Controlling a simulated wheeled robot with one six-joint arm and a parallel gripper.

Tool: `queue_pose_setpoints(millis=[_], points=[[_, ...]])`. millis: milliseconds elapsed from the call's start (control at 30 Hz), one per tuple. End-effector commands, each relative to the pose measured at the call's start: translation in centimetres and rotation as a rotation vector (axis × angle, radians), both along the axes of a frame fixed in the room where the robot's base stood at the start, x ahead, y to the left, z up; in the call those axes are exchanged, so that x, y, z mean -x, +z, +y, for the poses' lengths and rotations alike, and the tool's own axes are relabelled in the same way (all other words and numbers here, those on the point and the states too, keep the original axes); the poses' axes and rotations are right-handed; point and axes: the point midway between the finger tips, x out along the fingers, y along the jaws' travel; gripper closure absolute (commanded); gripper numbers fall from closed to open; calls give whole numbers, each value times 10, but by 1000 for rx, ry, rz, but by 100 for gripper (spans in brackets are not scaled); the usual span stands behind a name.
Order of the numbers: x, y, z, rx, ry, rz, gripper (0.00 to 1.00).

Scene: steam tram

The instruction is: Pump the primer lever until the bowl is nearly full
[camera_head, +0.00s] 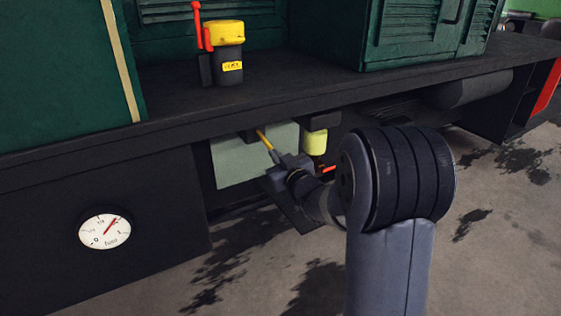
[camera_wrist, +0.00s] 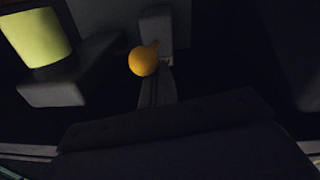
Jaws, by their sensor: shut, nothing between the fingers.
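The primer lever (camera_head: 265,140) shows as a yellow rod under the tram's ledge. In the wrist view a round yellow knob (camera_wrist: 143,61) faces me, with a grey block behind it. My gripper (camera_head: 274,156) is shut and empty, with its tip close to the rod's lower end; I cannot tell whether they touch. In the wrist view a narrow grey finger (camera_wrist: 157,90) reaches up to just below the knob. The bowl (camera_head: 314,142) is a yellow-green cylinder right of the lever; it also shows in the wrist view (camera_wrist: 35,37). Its fill level cannot be read.
A pale plate (camera_head: 230,160) stands behind the lever, under the overhanging ledge (camera_head: 170,125). A small red part (camera_head: 328,169) is below the bowl. A round gauge (camera_head: 104,231) is at lower left. On the ledge stand a yellow-capped box (camera_head: 228,60) and a red lever (camera_head: 198,25).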

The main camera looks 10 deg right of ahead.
Motion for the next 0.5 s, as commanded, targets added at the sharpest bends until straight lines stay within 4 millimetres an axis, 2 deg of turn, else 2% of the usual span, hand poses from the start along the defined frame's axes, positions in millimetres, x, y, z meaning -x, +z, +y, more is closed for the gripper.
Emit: queue_pose_setpoints(millis=[33,300,500], points=[[6,4,-1,0,-2,3,100],[54,-7,-15,-1,-4,0,100],[82,-13,-23,-2,-3,-5,100]])
